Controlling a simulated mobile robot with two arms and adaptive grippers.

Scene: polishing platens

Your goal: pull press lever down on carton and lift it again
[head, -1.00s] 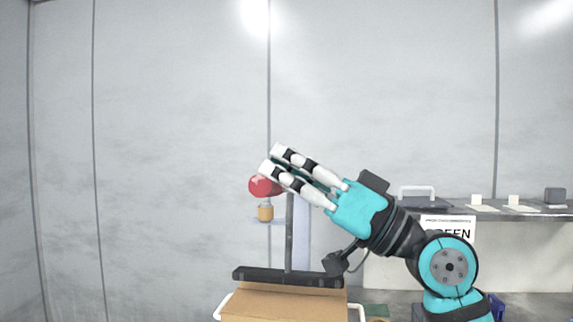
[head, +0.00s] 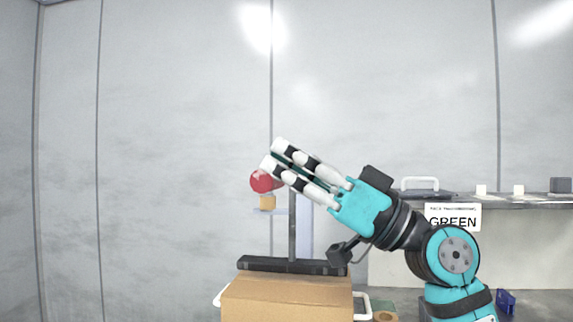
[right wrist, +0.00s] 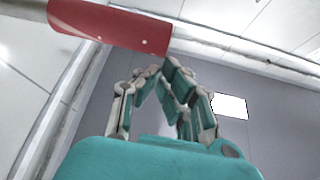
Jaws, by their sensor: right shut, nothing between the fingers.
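The press stands behind the carton (head: 288,300), with a black bar (head: 292,265) across the carton's far edge and a dark upright post. The lever's red grip (head: 261,181) is near the top of the post. My right gripper (head: 271,152) is shut and empty, its fingers pointing up and left, just above and right of the red grip. In the right wrist view the red grip (right wrist: 110,25) crosses the top left, beyond the fingertips (right wrist: 158,70). It is not between the fingers; I cannot tell if they touch it. The left gripper is out of view.
A grey counter (head: 520,200) with small blocks and a sign reading GREEN (head: 453,217) stands at the right. White handles flank the carton. The left side is open before a plain wall.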

